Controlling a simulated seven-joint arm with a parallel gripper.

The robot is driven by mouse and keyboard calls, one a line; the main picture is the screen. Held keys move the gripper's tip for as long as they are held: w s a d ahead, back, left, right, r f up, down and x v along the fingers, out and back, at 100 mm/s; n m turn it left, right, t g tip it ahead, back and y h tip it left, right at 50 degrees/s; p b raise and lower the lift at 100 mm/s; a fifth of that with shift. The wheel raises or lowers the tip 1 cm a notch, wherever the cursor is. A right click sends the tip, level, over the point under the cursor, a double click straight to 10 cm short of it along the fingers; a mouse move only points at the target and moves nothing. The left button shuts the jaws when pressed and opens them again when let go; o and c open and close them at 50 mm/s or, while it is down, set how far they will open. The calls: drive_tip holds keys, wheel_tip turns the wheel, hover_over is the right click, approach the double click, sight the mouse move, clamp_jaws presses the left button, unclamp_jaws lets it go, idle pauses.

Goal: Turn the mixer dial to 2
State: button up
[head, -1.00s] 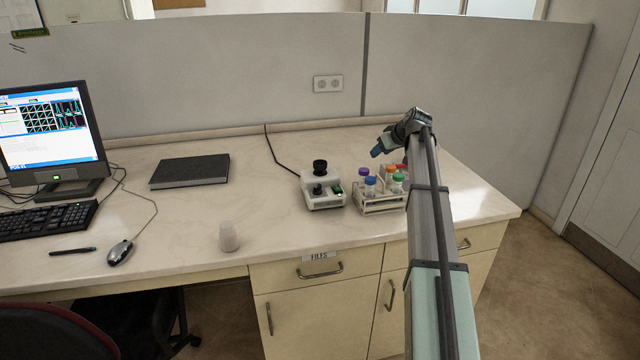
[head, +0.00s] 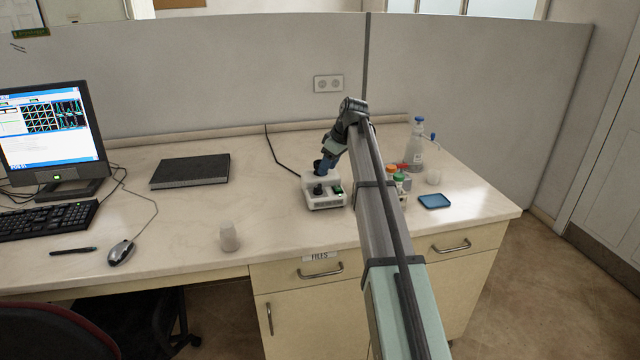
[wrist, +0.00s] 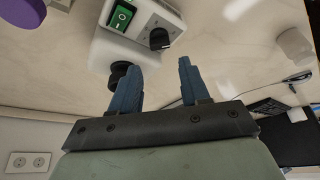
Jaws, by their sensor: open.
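The mixer (head: 325,203) is a small white device on the bench, with a black cup on top, a green switch (head: 338,189) and a black dial (head: 318,189) on its front. In the wrist view the dial (wrist: 159,39) and the lit green switch (wrist: 122,17) show near the top. The scale marks around the dial are too small to read. My gripper (wrist: 155,72) is open, its two blue fingers apart with nothing between them. It hangs over the mixer at the black cup (wrist: 122,72), which is partly hidden behind the left finger. The dial lies beyond the fingertips.
A tube rack with coloured caps (head: 399,177) is mostly hidden behind my arm. A wash bottle (head: 415,150), a small cup (head: 433,177) and a blue tray (head: 434,201) stand right of it. A translucent cup (head: 229,238) and dark notebook (head: 190,171) are left, with bare bench between.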

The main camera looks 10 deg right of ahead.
sight(318, 186)
drive_tip(key=x, duration=0.8)
drive_tip(key=shift+f, duration=0.1)
drive_tip(key=shift+c, duration=0.4)
drive_tip(key=c, duration=0.7)
